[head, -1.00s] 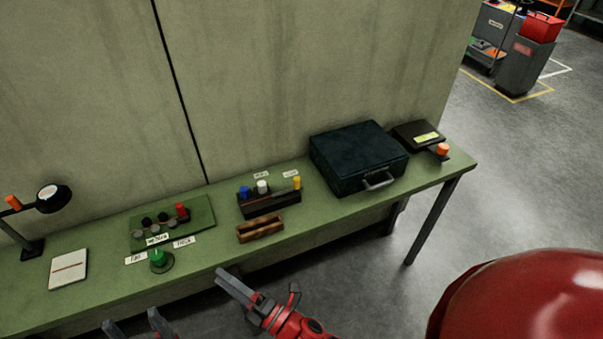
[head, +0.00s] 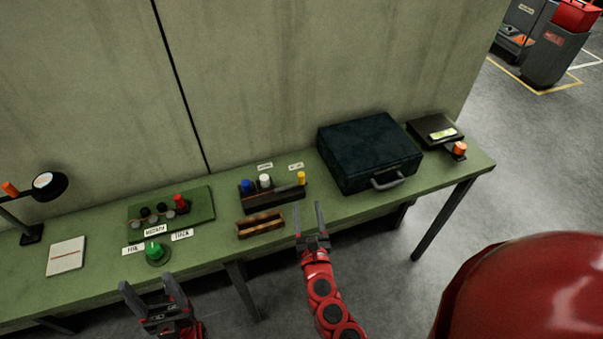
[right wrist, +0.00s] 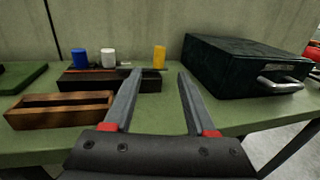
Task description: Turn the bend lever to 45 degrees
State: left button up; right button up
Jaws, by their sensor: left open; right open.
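A dark flat box (head: 436,133) with a yellow-green label stands at the right end of the bench. A short dark arm with an orange knob (head: 459,149) sticks out at its front. This looks like the bend lever, but I cannot read its angle. My right gripper (head: 309,208) is open and empty at the bench's front edge, left of the dark case and well left of the knob. In the right wrist view its fingers (right wrist: 156,82) point towards the black rack. My left gripper (head: 148,283) is open and empty in front of the bench, below the green button.
A dark case (head: 368,150) stands between my right gripper and the orange knob. A black rack (head: 275,199) with blue, white and yellow pieces and a wooden tray (head: 260,224) are left of it. A green button (head: 156,252), green board (head: 198,204) and lamp-like stand (head: 32,233) are further left.

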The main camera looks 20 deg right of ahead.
aim_at(301, 180)
jog(key=w, duration=0.4)
jog(key=w+d, duration=0.1)
jog(key=w, duration=0.3)
jog(key=w+d, duration=0.1)
jog(key=w, duration=0.2)
jog(key=shift+w+d, duration=0.1)
jog(key=shift+w, duration=0.3)
grip_shut()
dwell(0.8)
